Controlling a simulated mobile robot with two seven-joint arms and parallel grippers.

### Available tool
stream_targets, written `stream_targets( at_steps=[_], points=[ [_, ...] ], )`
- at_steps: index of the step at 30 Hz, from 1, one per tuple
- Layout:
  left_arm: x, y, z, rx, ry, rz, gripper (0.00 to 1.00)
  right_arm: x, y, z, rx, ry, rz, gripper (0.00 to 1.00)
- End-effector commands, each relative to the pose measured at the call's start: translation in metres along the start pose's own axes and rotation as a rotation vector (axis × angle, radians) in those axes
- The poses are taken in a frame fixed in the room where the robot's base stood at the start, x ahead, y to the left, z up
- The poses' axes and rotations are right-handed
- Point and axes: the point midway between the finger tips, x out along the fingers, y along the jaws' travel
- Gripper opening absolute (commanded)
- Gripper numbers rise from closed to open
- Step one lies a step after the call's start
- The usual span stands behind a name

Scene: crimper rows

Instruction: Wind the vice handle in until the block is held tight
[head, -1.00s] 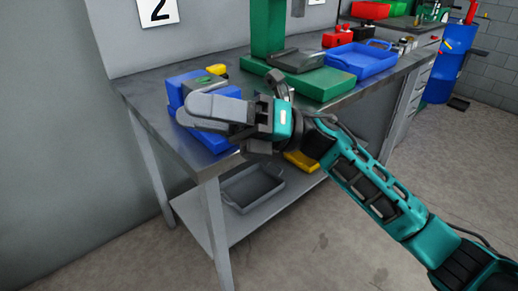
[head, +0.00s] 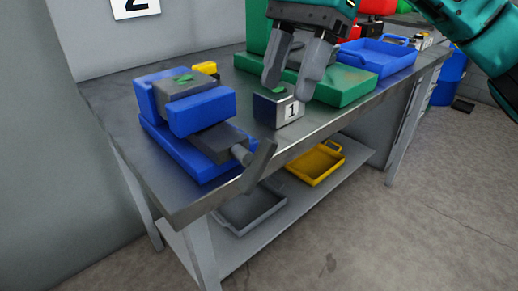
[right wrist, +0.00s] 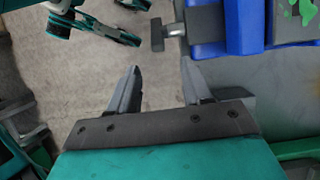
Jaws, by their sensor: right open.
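The blue vice (head: 205,112) stands on the bench at the left. A grey block (head: 188,88) with a green mark sits between its jaws; I cannot tell whether any gap is left. The handle, a dark bar (head: 259,167), hangs tilted past the bench's front edge. In the right wrist view the handle (right wrist: 157,35) and vice (right wrist: 238,28) show at the top, ahead of the fingers. My right gripper (head: 287,93) is open and empty, right of the vice and over a dark block labelled 1 (head: 285,112). It is clear of the handle.
A green machine base (head: 345,88) and a blue tray (head: 378,62) stand behind and right of my right gripper. A small yellow thing (head: 205,67) lies behind the vice. Grey (head: 250,208) and yellow (head: 315,165) trays lie on the lower shelf. The floor in front is clear.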

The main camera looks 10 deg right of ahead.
Motion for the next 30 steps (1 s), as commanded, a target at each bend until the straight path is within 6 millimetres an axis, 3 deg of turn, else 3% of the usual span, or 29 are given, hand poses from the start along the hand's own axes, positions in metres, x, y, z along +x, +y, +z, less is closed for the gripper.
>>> stream_targets(
  at_steps=[9,18,24,30],
  points=[
    [0.007,0.001,0.026,-0.001,-0.025,0.004,0.43,0.06,0.001,-0.001,-0.001,-0.002,0.004,0.49],
    [0.013,0.004,0.031,-0.001,-0.033,0.013,0.43,0.112,0.0,0.0,-0.001,-0.004,0.002,0.49],
    [0.014,0.004,0.018,0.001,-0.004,0.014,0.43,0.124,0.0,0.001,-0.001,-0.004,0.0,0.49],
    [0.015,0.005,0.018,-0.006,-0.004,0.015,0.43,0.126,0.0,0.001,0.0,-0.004,0.0,0.49]
  ],
)
